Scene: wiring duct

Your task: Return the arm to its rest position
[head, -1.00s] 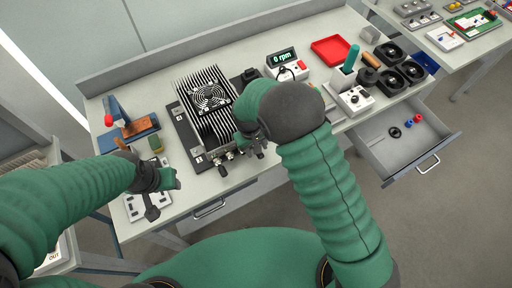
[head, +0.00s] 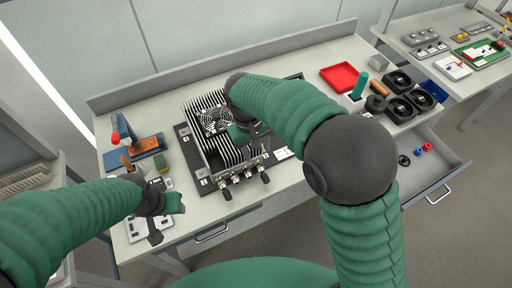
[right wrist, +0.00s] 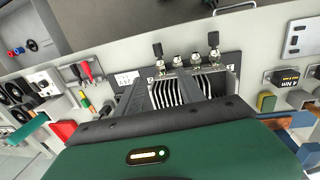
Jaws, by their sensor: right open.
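My right arm (head: 290,108) reaches in from the right, bent at the elbow, with its forearm across the bench's middle. My right gripper (head: 250,135) is over the right side of a black finned unit with a fan (head: 216,122), partly hidden by the forearm. In the right wrist view, the right gripper (right wrist: 162,92) has its two fingers apart with nothing between them, in front of the finned unit's fins (right wrist: 177,93). My left gripper (head: 164,205) is over the bench's front left; its opening is unclear.
A red tray (head: 339,76), black fans (head: 399,82) and a green-handled tool (head: 358,85) stand at the right. An open drawer (head: 435,175) juts out at the front right. A wooden block on a blue base (head: 149,146) is at the left.

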